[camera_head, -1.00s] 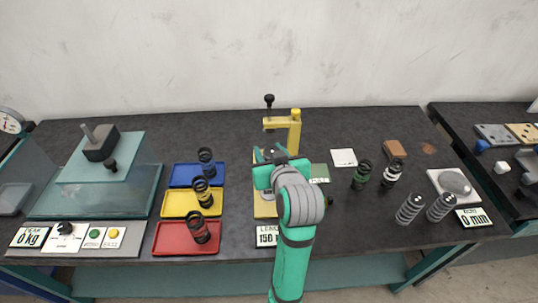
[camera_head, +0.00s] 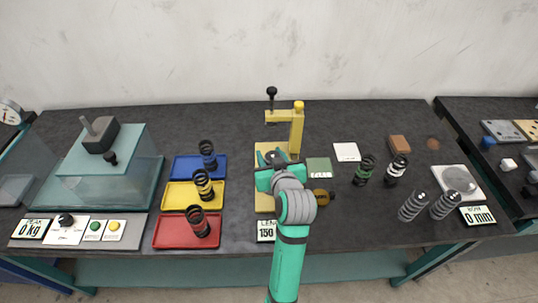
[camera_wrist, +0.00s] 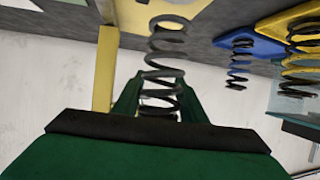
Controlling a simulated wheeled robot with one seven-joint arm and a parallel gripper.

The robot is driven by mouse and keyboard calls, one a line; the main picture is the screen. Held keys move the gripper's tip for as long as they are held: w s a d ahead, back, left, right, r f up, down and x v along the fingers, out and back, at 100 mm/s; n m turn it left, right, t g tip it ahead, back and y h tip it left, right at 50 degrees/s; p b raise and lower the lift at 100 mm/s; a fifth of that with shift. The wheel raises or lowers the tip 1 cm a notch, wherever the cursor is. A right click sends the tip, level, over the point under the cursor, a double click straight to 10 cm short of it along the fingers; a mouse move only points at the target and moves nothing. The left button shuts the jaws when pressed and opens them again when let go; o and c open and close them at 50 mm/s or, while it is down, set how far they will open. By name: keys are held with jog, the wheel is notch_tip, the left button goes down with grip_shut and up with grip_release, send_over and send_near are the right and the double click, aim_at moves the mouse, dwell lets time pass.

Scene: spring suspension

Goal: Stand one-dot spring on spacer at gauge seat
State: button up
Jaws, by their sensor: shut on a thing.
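My gripper (camera_head: 272,165) is shut on a dark coil spring (camera_wrist: 165,48), seen between the fingers in the wrist view. The wrist view is upside down, with the bench at the top. The spring looks roughly upright and its lower end is near the gauge's plate. I cannot tell whether it touches the spacer, and no dot mark is readable. The yellow gauge (camera_head: 297,130) rises just behind my gripper, and its post (camera_wrist: 105,70) is beside the spring in the wrist view. My gripper and arm hide the seat and spacer in the head view.
Blue (camera_head: 180,168), yellow (camera_head: 176,196) and red (camera_head: 172,233) trays at left each hold a spring. A green pad (camera_head: 319,166) and a brass-coloured disc (camera_head: 321,197) lie right of my arm. Several springs (camera_head: 396,170) stand farther right. A press (camera_head: 105,170) stands at far left.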

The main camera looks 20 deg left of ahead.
jog(key=shift+f, duration=0.35)
jog(key=shift+w+f, duration=0.1)
jog(key=shift+f, duration=0.1)
jog(key=o, duration=1.2)
jog(key=shift+r, duration=0.1)
